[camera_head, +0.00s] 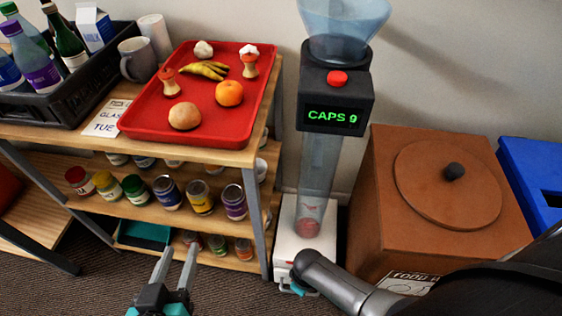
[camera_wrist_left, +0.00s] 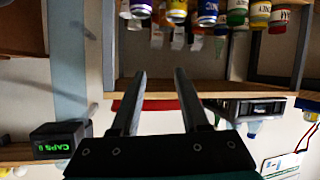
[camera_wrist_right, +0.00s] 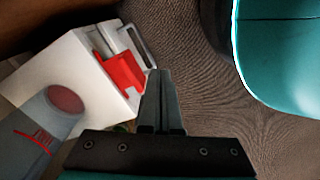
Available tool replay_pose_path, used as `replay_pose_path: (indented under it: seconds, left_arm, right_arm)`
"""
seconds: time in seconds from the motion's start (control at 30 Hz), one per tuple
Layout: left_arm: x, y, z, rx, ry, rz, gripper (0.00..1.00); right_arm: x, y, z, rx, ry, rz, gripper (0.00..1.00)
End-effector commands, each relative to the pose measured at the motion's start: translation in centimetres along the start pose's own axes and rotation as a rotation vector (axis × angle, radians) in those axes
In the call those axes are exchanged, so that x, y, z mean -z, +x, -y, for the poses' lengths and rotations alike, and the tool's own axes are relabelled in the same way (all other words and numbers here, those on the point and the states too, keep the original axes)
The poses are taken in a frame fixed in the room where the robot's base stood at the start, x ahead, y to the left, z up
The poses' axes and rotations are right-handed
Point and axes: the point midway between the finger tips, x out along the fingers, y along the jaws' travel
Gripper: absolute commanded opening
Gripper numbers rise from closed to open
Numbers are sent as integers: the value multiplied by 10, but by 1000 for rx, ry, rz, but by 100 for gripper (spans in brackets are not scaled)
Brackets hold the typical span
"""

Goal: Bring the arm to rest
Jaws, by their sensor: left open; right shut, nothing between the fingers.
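My left gripper (camera_head: 176,269) is open and empty in front of the wooden shelf unit, low in the head view. Its two fingers also show in the left wrist view (camera_wrist_left: 158,88), apart and with nothing between them. In the head view my right arm comes in from the lower right, and its gripper is hard to make out there. In the right wrist view my right gripper (camera_wrist_right: 159,82) is shut and empty. It is above the carpet, beside the white base (camera_wrist_right: 75,80) of the caps counter, which has a red part (camera_wrist_right: 122,72).
A red tray (camera_head: 262,90) with food stands on the shelf top, beside a black crate (camera_head: 75,104) of bottles. Jars line the shelf below. The caps counter (camera_head: 336,105) reads "CAPS 9". A brown lidded bin (camera_head: 390,225) and a blue bin (camera_head: 530,160) stand at right.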

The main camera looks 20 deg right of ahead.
Motion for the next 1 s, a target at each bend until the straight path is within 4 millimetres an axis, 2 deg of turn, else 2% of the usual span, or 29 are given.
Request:
replay_pose_path:
  seconds: [0.07,0.63,0.77,1.0]
  left_arm:
    - [6,-3,-1,0,0,0,45]
    - [0,0,1,3,2,12,45]
    - [-27,9,8,16,11,71,45]
    - [-116,26,38,68,38,268,45]
  right_arm:
    - [0,-6,0,0,0,0,0]
    - [-2,-5,0,-1,4,-1,0]
    - [-10,-5,-1,-9,25,-8,0]
    - [-39,-6,-4,-38,89,-40,0]
